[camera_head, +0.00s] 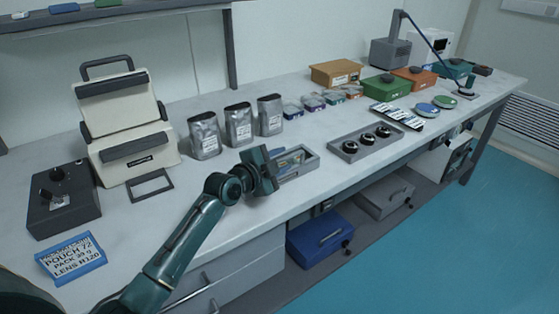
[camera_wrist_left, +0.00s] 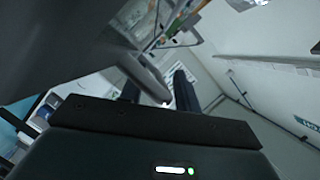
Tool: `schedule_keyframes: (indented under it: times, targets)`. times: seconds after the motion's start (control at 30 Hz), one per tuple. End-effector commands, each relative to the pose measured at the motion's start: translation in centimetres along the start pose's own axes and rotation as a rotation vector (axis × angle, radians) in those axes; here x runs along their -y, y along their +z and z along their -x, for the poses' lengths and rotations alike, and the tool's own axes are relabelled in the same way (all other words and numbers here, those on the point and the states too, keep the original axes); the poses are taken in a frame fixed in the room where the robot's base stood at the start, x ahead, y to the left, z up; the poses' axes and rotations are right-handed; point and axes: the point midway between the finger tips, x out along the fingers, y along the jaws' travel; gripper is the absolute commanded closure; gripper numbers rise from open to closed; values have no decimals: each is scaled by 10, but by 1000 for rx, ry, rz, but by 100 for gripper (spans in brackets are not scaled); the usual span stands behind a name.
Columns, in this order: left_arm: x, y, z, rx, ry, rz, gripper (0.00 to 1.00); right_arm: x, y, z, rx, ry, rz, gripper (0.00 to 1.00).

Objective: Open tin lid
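Several box-shaped tins stand at the far right of the table. One is brown-orange (camera_head: 336,73), one green (camera_head: 386,87) with a dark knob on top, one orange (camera_head: 415,78) and one teal (camera_head: 454,69). Their lids look shut, as far as the small view shows. My left gripper (camera_head: 268,168) is above the table's front part, well left of the tins and over a grey tray. In the left wrist view its two dark fingers (camera_wrist_left: 158,92) stand apart with nothing clearly held. My right gripper is not in view.
Three silver pouches (camera_head: 238,125) stand behind my left gripper. A grey tray (camera_head: 297,165) lies under it, and a tray with black rings (camera_head: 361,142) lies to its right. A cream device (camera_head: 125,122), a dark control box (camera_head: 63,200) and a blue label card (camera_head: 71,258) are at left.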

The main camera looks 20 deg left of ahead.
Motion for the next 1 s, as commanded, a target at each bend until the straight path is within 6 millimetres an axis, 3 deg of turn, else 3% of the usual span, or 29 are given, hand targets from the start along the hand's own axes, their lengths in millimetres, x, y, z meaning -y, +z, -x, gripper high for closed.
schedule_keyframes:
  times: [0.17,0.53,1.0]
  targets:
    - [0,0,0,0,0,0,69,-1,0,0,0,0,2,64]
    - [0,0,0,0,0,0,99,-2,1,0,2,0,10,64]
    - [0,0,1,1,1,2,100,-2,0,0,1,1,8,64]
